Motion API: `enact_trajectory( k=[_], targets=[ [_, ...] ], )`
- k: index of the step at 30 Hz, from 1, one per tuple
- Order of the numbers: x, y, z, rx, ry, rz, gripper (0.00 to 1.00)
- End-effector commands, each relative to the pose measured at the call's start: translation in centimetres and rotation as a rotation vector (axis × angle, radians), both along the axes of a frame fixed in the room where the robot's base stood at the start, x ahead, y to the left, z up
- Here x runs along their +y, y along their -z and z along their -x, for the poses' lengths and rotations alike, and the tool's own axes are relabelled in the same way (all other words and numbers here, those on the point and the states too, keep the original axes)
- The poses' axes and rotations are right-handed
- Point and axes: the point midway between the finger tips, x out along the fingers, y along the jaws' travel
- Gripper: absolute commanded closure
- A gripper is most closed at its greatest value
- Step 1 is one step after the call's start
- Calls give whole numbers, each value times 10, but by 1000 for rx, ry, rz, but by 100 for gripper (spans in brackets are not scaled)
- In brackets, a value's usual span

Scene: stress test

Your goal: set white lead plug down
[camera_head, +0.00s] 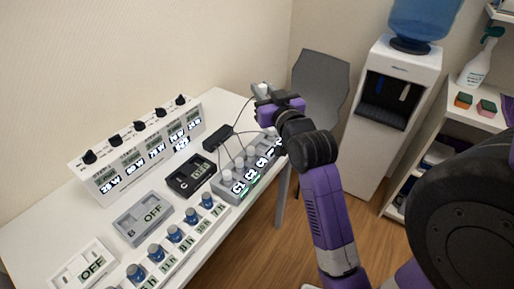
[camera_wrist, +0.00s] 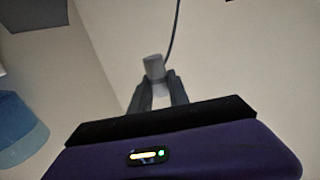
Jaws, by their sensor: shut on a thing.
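My gripper (camera_head: 266,96) is above the far right end of the white table, beyond the grey socket strip. In the wrist view, the fingers of my gripper (camera_wrist: 158,92) are shut on the white lead plug (camera_wrist: 154,67), a pale grey-white cylinder. A dark lead runs up from its end. In the head view, a pale piece, probably the plug, shows at the fingertips, small and partly hidden. The plug looks held clear of the table.
The grey strip (camera_head: 231,190) bears several pale plugs and labels starting with C. A black box (camera_head: 217,137), dark lead and OFF-marked switch boxes (camera_head: 143,218) lie nearby. A sloped white panel (camera_head: 101,181) stands behind. A grey chair (camera_head: 322,75) and water dispenser (camera_head: 397,62) stand beyond the table.

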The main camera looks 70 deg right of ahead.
Motion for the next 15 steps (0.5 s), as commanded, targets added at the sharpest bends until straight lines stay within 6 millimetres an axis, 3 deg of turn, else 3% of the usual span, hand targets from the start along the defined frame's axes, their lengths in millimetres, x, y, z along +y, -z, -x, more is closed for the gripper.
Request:
enact_trajectory(
  k=[3,15],
  targets=[
    [0,35,0,4,0,-6,100],
    [0,122,0,1,0,-3,100]
  ],
)
